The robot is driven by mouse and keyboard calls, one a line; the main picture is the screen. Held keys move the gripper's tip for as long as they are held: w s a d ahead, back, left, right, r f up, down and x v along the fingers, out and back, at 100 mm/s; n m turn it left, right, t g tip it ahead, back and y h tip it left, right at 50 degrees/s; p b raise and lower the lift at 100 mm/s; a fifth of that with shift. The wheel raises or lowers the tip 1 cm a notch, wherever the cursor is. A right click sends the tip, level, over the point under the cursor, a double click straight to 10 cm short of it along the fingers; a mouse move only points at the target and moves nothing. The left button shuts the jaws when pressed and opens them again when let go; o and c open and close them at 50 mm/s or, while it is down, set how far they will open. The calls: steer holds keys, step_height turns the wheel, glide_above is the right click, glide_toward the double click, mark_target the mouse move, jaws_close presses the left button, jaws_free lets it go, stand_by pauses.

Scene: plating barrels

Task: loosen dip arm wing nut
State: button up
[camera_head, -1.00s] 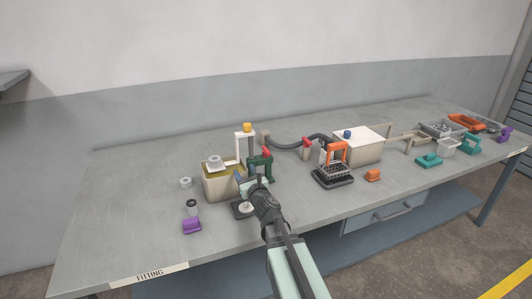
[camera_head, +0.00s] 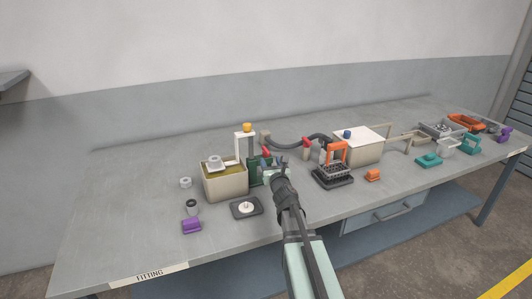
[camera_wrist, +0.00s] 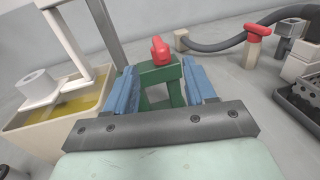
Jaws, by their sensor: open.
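A red wing-shaped nut (camera_wrist: 160,50) sits on top of a green bracket (camera_wrist: 160,98) in the wrist view. In the head view the red nut (camera_head: 265,152) shows just left of my gripper (camera_head: 279,164). A white dip arm (camera_wrist: 72,45) stands left of the bracket, with its lower end at a tank (camera_wrist: 40,135) of yellow liquid. My gripper (camera_wrist: 162,84) is open, its blue fingers appearing on either side of the green bracket with the red nut between and beyond them. I see nothing held. Whether the fingers touch the bracket cannot be told.
A grey hose (camera_head: 295,143) runs behind to a white-lidded tank (camera_head: 358,148). A black rack with an orange handle (camera_head: 337,153) stands right of my gripper. A dark pad (camera_head: 246,208) and purple part (camera_head: 191,226) lie in front. The far left bench (camera_head: 110,190) is clear.

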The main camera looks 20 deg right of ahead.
mark_target(266, 151)
steer(key=w, duration=0.3)
steer(key=w+d, duration=0.1)
steer(key=w, duration=0.4)
steer(key=shift+w+d, duration=0.2)
steer(key=shift+w, duration=0.2)
steer(key=shift+c, duration=0.4)
steer(key=c, duration=0.9)
steer(key=shift+o, duration=0.2)
